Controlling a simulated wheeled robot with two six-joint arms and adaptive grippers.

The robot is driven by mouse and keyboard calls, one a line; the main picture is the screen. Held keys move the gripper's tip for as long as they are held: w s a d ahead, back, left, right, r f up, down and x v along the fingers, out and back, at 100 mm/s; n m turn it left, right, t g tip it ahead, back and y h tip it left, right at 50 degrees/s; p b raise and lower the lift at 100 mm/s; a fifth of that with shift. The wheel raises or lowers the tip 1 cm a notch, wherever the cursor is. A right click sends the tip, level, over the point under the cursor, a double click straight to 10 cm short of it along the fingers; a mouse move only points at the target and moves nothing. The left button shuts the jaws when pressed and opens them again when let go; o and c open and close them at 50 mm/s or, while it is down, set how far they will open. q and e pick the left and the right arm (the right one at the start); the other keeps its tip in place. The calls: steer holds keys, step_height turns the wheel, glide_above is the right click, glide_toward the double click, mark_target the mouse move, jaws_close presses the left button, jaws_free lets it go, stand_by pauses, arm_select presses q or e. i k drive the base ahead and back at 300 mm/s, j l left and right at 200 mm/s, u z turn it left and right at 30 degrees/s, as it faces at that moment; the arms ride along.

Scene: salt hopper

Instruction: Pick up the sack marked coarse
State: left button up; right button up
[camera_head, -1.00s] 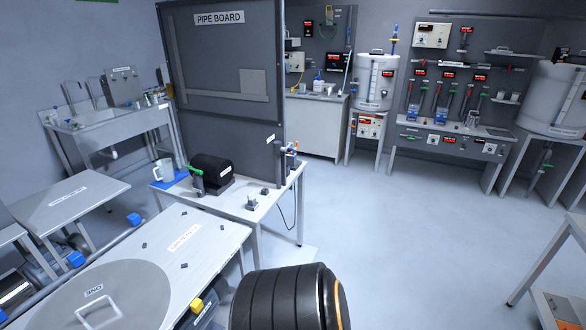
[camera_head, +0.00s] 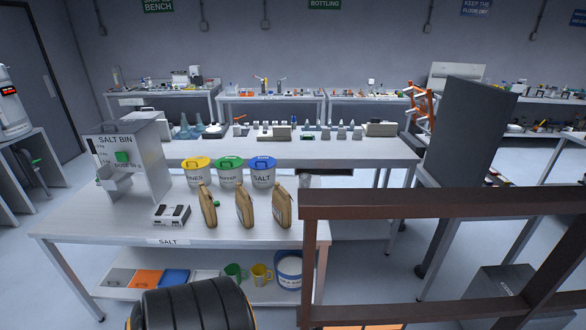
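Three brown paper sacks stand upright in a row on the white salt table (camera_head: 90,222): a left sack (camera_head: 208,206), a middle sack (camera_head: 244,205) and a right sack (camera_head: 281,204). They are turned nearly edge-on, so I cannot read their markings or tell which is the coarse one. Neither of my grippers is in view. A black ribbed part of my own body shows at the bottom edge.
A salt bin (camera_head: 148,150) and a small grey device (camera_head: 171,214) are to the left. A brown rail frame (camera_head: 450,203) stands close at right.

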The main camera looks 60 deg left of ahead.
mark_target(244, 208)
steer(key=k+j+u, duration=0.3)
steer(key=j, duration=0.25)
steer(key=k+j+u, duration=0.25)
steer(key=k+j, duration=0.15)
steer(key=j, duration=0.25)
steer(key=k+j+u, duration=0.15)
steer(key=j, duration=0.2)
steer(key=k+j+u, duration=0.15)
steer(key=j, duration=0.2)
steer(key=j+u, duration=0.15)
steer(key=j, duration=0.25)
steer(key=k+j, duration=0.1)
steer(key=j, duration=0.25)
steer(key=k+j, duration=0.15)
steer(key=j, duration=0.2)
